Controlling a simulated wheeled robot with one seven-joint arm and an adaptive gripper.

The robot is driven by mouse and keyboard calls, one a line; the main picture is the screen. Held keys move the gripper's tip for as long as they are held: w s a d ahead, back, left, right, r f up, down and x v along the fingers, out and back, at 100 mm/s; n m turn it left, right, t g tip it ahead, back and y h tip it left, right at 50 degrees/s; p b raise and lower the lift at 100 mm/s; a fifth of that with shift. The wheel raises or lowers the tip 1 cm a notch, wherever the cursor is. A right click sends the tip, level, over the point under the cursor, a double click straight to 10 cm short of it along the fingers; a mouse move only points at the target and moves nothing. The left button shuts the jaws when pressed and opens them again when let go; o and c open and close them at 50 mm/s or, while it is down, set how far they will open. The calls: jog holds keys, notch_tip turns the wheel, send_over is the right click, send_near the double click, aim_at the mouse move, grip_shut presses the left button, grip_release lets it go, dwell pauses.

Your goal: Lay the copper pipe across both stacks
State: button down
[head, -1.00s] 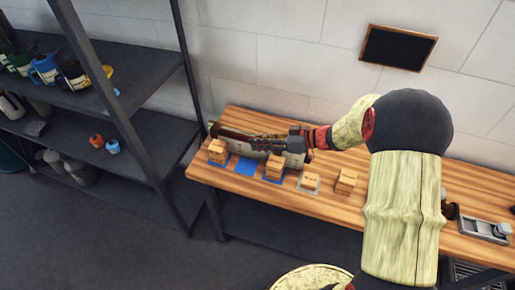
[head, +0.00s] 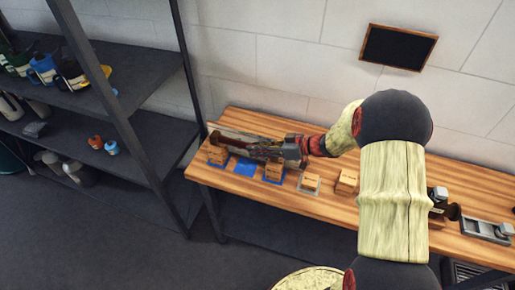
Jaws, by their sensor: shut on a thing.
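Two stacks of wooden blocks stand near the left end of the bench: the left stack (head: 217,156) and the right stack (head: 273,171), each on blue. My gripper (head: 232,147) reaches in from the right, above and just behind the stacks. It is shut on the copper pipe (head: 214,138), a thin reddish-brown length along the fingers, largely hidden by them. I cannot tell whether the pipe touches the stacks.
Loose blocks (head: 309,183) and (head: 346,182) stand to the right on the wooden bench (head: 225,181). A dark shelf rack (head: 150,140) stands at left. The wall is close behind.

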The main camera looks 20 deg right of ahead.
jog(key=shift+f+b, duration=0.5)
jog(key=shift+b, duration=0.45)
jog(key=c, duration=1.6)
grip_release()
jog(key=shift+r, duration=0.1)
